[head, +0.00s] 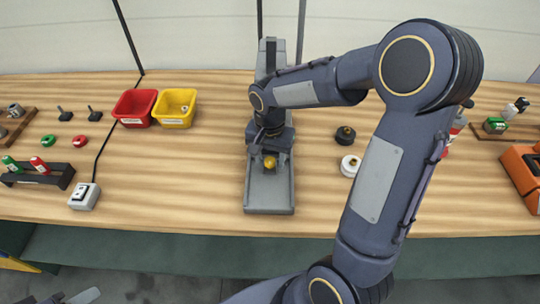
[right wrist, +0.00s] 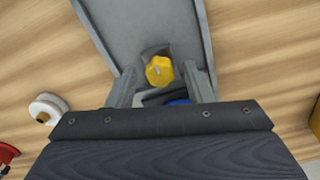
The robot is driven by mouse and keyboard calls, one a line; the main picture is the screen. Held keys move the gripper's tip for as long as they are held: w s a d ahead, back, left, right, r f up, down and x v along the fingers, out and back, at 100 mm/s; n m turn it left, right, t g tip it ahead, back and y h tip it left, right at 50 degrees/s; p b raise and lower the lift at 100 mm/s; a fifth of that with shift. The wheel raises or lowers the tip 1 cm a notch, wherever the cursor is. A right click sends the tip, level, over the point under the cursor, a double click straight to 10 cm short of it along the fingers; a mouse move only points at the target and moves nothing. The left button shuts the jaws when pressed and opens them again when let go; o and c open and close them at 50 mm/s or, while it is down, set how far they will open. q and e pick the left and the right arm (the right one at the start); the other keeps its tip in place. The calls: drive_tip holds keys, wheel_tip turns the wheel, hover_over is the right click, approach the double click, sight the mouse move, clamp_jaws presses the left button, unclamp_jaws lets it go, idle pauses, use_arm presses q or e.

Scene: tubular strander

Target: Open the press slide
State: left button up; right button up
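The grey press stands in the middle of the bench in the head view, with its upright column (head: 271,60) at the back and its base tray (head: 268,197) at the front. A yellow knob (head: 269,162) shows at its front; it also shows in the right wrist view (right wrist: 159,70). My right gripper (head: 270,150) is down at the press, just behind the knob. In the right wrist view its fingers (right wrist: 163,88) stand apart, with the knob just beyond them; grey and blue parts between them are mostly hidden. A piece of my left gripper (head: 82,297) shows at the lower left edge.
Red (head: 134,108) and yellow (head: 174,108) bins stand left of the press. A switch box (head: 84,196) with a cable lies front left. Black (head: 345,135) and white (head: 350,166) round pieces lie to the right, near my right arm. Bare bench lies left of the base.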

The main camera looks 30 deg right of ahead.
clamp_jaws()
drive_tip(key=s+a, duration=0.2)
drive_tip(key=s, duration=0.1)
drive_tip(key=s+a+b, duration=0.1)
drive_tip(key=s+a, duration=0.1)
drive_tip(key=s, duration=0.1)
drive_tip(key=s+a+b, duration=0.1)
drive_tip(key=s, duration=0.2)
drive_tip(key=shift+s+a, duration=0.2)
drive_tip(key=shift+a, duration=0.2)
drive_tip(key=shift+o, duration=0.5)
unclamp_jaws()
drive_tip(key=shift+r, duration=0.15)
wheel_tip(320, 180, up, 8)
drive_tip(key=shift+f+p, duration=0.2)
drive_tip(key=shift+p, duration=0.1)
